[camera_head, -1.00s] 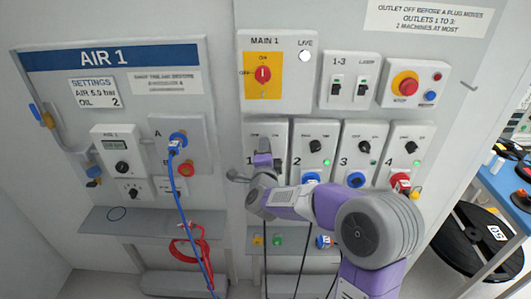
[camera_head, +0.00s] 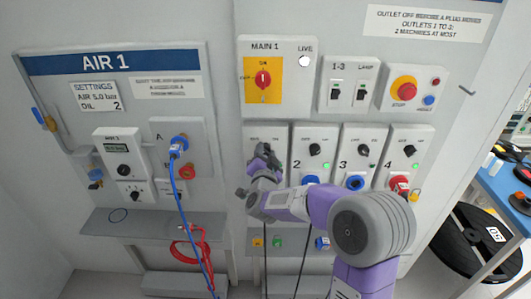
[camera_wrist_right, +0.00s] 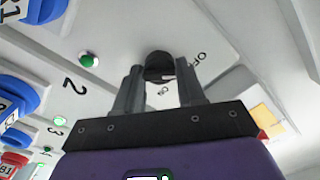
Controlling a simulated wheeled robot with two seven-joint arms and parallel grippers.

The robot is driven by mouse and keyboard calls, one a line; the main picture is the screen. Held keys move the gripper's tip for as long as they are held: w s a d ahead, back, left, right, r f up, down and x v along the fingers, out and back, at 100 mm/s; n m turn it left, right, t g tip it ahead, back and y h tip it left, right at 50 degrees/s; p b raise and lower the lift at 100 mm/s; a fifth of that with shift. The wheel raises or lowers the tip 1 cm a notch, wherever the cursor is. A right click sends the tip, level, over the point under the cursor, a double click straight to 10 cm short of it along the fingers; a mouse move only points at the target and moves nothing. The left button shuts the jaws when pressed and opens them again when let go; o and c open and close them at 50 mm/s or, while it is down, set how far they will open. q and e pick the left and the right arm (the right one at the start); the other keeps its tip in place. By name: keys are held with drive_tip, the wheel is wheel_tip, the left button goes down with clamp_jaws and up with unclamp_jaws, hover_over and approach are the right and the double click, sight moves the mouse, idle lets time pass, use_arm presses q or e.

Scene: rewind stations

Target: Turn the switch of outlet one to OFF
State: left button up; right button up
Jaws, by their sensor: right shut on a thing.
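The outlet one panel (camera_head: 252,133) is at the left of the outlet row in the head view, mostly covered by my right gripper (camera_head: 264,152). In the right wrist view its switch, a round black knob (camera_wrist_right: 160,66), sits between the fingertips of my right gripper (camera_wrist_right: 160,85), which is shut on it. OFF and ON labels show beside the knob, with a small light mark on its near side. I cannot tell for sure which label the knob points to. The outlet's number, lamp and socket are hidden in the head view. My left gripper is not in view.
Outlet two's panel (camera_head: 317,135) stands close beside, with a black switch (camera_head: 315,149) and a green lamp (camera_head: 326,165). The main switch (camera_head: 263,79) is above. A shelf edge and hanging cables lie below. The AIR 1 panel (camera_head: 195,100) is at left.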

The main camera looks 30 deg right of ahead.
idle(0.4)
drive_tip(key=o, duration=1)
drive_tip(key=shift+v, duration=3.8)
